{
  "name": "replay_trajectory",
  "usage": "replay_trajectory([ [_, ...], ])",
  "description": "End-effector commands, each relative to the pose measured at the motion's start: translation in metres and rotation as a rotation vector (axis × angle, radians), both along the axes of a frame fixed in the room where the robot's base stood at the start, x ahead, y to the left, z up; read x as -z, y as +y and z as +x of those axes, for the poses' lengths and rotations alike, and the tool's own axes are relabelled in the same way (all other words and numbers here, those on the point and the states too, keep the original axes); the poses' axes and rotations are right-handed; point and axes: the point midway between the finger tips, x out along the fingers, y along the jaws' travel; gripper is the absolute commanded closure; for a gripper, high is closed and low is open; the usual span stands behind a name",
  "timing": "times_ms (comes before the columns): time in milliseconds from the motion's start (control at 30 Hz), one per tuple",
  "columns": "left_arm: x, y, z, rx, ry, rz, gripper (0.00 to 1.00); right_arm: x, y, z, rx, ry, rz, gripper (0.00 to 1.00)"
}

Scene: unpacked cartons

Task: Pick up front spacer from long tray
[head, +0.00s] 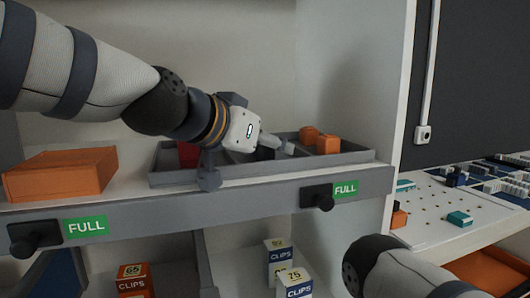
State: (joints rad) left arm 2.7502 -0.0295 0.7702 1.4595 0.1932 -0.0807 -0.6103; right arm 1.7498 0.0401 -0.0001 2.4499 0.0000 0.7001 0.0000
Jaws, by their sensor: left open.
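The long tray (340,158) is a grey, low-walled tray on the upper shelf. Two orange block-like spacers show at its right end. The front spacer (327,145) is nearer to me, and the rear spacer (309,135) is just behind it to the left. My left gripper (249,163) is over the middle of the tray, left of the spacers. Its fingers are spread apart, with nothing seen between them. It hides part of the tray's inside. My right arm shows at the lower right, but its gripper is out of view.
An orange box (60,174) stands left of the tray. A red item (188,154) shows in the tray's left part. Dark knobs and green FULL labels (86,227) are on the shelf edge. Clips cartons (294,284) stand below. A white pegboard table (440,207) is at right.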

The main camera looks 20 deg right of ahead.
Motion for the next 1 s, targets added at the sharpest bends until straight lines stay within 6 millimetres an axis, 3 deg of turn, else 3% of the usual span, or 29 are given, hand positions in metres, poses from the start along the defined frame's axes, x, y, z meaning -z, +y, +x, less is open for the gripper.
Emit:
replay_trajectory([
  [67,-0.002,0.0,-0.001,-0.001,-0.002,0.0,0.5,-0.001,0.0,0.001,0.0,-0.002,0.0,0.43],
  [267,-0.002,0.0,-0.001,0.0,-0.001,0.0,0.9,-0.001,0.0,0.001,0.0,-0.002,0.0,0.43],
  [667,-0.006,0.0,-0.001,0.0,-0.003,0.0,0.9,-0.001,0.0,0.001,0.0,-0.004,0.0,0.43],
  [867,-0.04,0.001,-0.004,0.0,-0.009,-0.001,0.9,-0.004,0.0,0.004,0.0,-0.016,0.0,0.43],
  [1000,-0.082,0.018,-0.034,0.0,-0.018,-0.002,0.9,-0.014,0.0,0.016,-0.001,-0.058,0.0,0.43],
])
